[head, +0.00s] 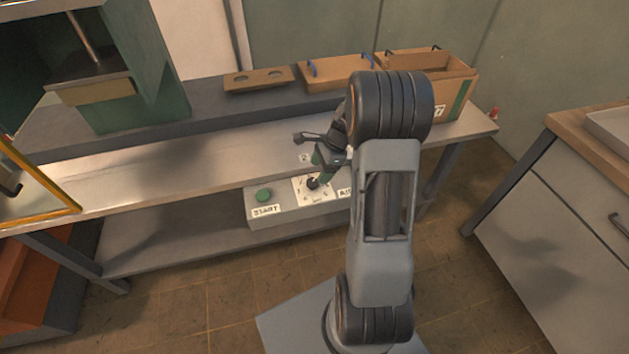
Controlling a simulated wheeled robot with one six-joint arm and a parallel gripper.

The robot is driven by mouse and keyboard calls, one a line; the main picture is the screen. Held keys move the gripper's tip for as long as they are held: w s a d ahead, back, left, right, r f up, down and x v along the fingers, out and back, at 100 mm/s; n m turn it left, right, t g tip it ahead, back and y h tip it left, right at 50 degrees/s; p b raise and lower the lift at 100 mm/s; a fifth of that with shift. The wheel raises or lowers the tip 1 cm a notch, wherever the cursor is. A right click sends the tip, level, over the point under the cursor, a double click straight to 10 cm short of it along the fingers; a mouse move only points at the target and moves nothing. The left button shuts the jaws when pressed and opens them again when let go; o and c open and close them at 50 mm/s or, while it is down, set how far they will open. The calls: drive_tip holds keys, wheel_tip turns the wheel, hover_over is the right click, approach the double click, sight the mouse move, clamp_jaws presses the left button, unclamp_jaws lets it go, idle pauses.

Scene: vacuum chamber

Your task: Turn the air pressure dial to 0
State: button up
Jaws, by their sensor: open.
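The air pressure dial (313,183) is a small dark knob on a white marked plate, on top of a grey control box (290,217) under the front edge of the metal bench. My gripper (318,172) is open and points down just above the dial, partly covering it. I cannot tell whether the fingers touch the knob or stand around it. The plate's numbers are too small to read. A green START button (263,195) sits left of the dial. A label on the right of the box is partly hidden by my arm.
The metal bench (150,175) runs behind the box. On its back ledge stand a green machine (150,70), a wooden block with two holes (258,79) and wooden boxes (455,75). A yellow-framed panel (38,175) is at left, a cabinet (570,200) at right.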

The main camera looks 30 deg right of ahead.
sight(313, 181)
drive_tip(key=shift+b+x, duration=0.3)
drive_tip(key=shift+x, duration=2.3)
drive_tip(key=shift+c, duration=0.4)
drive_tip(key=c, duration=0.8)
drive_tip(key=shift+r+n, duration=0.1)
drive_tip(key=shift+n, duration=0.2)
